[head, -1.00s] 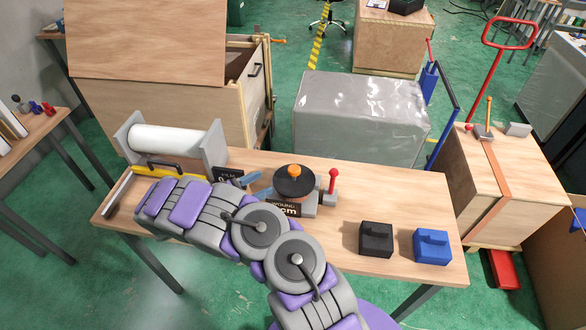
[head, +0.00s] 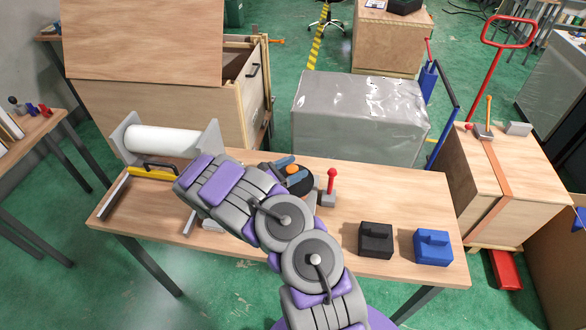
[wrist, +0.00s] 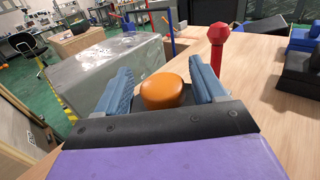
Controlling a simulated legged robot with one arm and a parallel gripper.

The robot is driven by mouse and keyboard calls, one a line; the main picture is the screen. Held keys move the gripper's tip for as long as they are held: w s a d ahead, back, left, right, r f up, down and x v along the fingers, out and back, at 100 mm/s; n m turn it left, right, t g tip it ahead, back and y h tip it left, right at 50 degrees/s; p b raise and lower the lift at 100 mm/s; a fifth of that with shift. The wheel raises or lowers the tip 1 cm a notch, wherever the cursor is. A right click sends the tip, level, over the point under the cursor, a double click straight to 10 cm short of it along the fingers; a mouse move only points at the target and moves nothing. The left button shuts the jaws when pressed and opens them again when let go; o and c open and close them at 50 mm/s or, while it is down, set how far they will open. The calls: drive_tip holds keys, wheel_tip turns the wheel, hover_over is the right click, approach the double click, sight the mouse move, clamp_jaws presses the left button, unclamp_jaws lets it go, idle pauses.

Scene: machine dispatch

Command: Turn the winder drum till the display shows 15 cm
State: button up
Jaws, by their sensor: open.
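The winder's dark drum (head: 301,185) has an orange knob (head: 292,169) on its top, at the back middle of the table. In the wrist view the orange knob (wrist: 162,95) sits between the two blue fingers of my gripper (wrist: 163,76), which are apart. Gaps show on both sides of the knob. In the head view my gripper (head: 281,167) is at the drum, partly behind my arm. The display is hidden by my arm, so its reading cannot be seen.
A red-knobbed lever (head: 331,181) stands just right of the drum. A white roll (head: 162,141) in a grey frame is at the table's left. A black block (head: 376,240) and a blue block (head: 431,247) lie at the right.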

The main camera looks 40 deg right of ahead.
drive_tip(key=shift+a+r, duration=0.1)
drive_tip(key=shift+a, duration=0.4)
drive_tip(key=c, duration=0.3)
clamp_jaws()
